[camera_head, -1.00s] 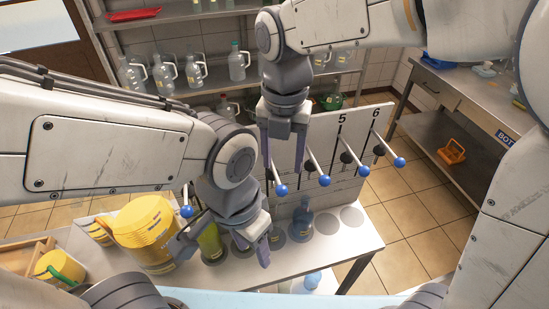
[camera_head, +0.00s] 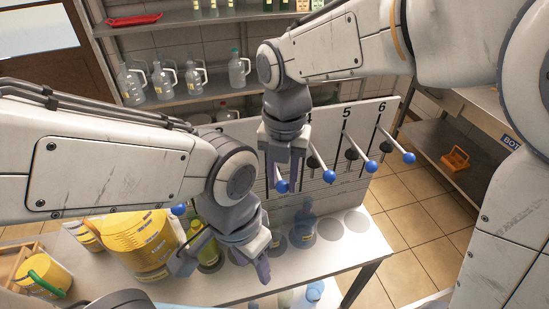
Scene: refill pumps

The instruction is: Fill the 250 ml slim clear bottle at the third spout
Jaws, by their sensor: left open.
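My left gripper (camera_head: 222,268) is open low over the bench, its fingers apart, beside a yellow-green bottle (camera_head: 204,243). My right gripper (camera_head: 284,178) points down at the numbered board (camera_head: 365,135), its fingers around or just in front of a blue-knobbed lever (camera_head: 282,187), left of the lever near number 4. A bluish see-through bottle (camera_head: 303,226) stands upright on the bench to the right of my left gripper. I cannot pick out the slim clear bottle; my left gripper hides part of the third place.
Further blue-knobbed levers (camera_head: 371,166) stick out to the right. A large yellow bucket (camera_head: 140,245) and a smaller yellow jug (camera_head: 45,275) stand at left. Clear jugs (camera_head: 163,80) line the back shelf. Round places at the bench's right end (camera_head: 356,221) are empty.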

